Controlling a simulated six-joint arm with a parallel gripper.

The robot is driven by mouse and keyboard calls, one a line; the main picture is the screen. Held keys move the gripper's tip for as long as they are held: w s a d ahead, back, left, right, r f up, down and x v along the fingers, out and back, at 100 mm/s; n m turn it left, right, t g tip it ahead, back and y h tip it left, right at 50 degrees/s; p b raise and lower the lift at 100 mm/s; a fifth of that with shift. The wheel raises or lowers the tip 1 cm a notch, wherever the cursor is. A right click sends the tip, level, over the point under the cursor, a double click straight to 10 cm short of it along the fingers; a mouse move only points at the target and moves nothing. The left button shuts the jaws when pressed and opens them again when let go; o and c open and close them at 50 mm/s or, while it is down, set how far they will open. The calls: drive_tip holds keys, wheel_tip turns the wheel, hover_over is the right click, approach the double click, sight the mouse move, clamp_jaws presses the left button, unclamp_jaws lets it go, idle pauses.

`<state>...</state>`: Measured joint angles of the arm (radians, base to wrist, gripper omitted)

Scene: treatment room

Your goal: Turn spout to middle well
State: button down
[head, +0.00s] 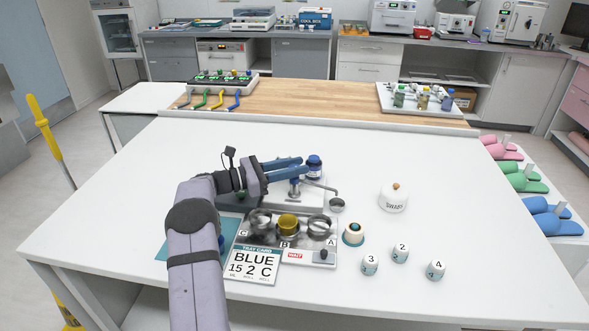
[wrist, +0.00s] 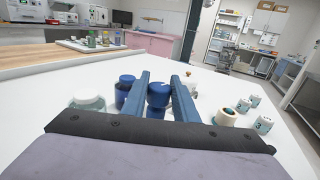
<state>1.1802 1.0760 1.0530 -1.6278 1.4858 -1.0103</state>
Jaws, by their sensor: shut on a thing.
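My gripper (head: 288,166) reaches over the table with its two blue fingers around a blue knob (wrist: 158,95), shut on it. In the head view the knob is mostly hidden by the fingers. A thin grey spout (head: 322,188) runs from below the knob to the right and ends above a small round grey piece (head: 337,205), behind and right of well A. The metal tray has well C (head: 260,219) at left, the middle well B (head: 287,235) with a yellow cup (head: 288,222) in it, and well A (head: 320,227) at right. The spout end is not over well B.
A tray card (head: 251,265) reads BLUE 15 2 C; a red WAIT label (head: 295,256) is beside it. A blue bottle (head: 314,167) stands close behind the fingers. A cream-topped pot (head: 353,234), several numbered cups (head: 401,253) and a swabs jar (head: 393,199) stand right.

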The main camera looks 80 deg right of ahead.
drive_tip(key=shift+r+m+g+y, duration=0.1)
drive_tip(key=shift+m+g+y, duration=0.2)
drive_tip(key=shift+m+y, duration=0.1)
drive_tip(key=c, duration=1.4)
unclamp_jaws()
drive_tip(key=b+v, duration=0.1)
drive_tip(key=v, duration=0.6)
drive_tip(key=shift+w+b, duration=0.15)
drive_tip(key=shift+b, duration=0.15)
